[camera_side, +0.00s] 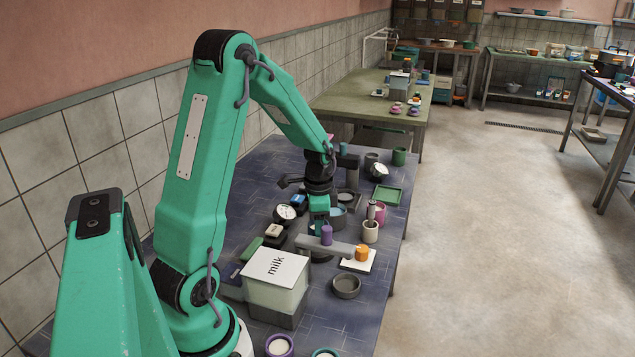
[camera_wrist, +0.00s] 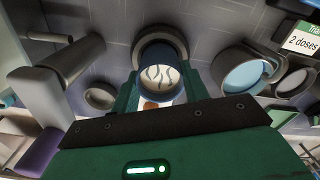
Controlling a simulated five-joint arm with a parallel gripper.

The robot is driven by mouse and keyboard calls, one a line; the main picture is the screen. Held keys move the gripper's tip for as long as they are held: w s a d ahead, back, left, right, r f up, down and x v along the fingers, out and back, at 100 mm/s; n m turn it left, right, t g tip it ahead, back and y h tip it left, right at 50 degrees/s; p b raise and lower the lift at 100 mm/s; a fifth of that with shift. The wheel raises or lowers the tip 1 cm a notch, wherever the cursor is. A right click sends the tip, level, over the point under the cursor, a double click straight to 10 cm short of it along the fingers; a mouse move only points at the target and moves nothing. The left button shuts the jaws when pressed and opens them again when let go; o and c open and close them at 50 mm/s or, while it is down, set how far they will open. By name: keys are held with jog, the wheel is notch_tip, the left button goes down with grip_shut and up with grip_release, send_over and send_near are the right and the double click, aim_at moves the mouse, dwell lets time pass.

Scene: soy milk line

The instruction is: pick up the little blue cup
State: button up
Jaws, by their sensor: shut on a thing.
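In the side view, my gripper (camera_side: 319,208) points down over the dark blue tiled table. I cannot tell whether the cup touches the table.
A blue-lined bowl (camera_wrist: 246,73) is close on the right in the wrist view. A milk box (camera_side: 275,278), an orange piece (camera_side: 362,253) and a grey bowl (camera_side: 346,286) stand nearer the camera.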

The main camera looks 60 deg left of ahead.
notch_tip(320, 180, up, 9)
jog(key=shift+r, duration=0.2)
dwell(0.3)
dwell(0.5)
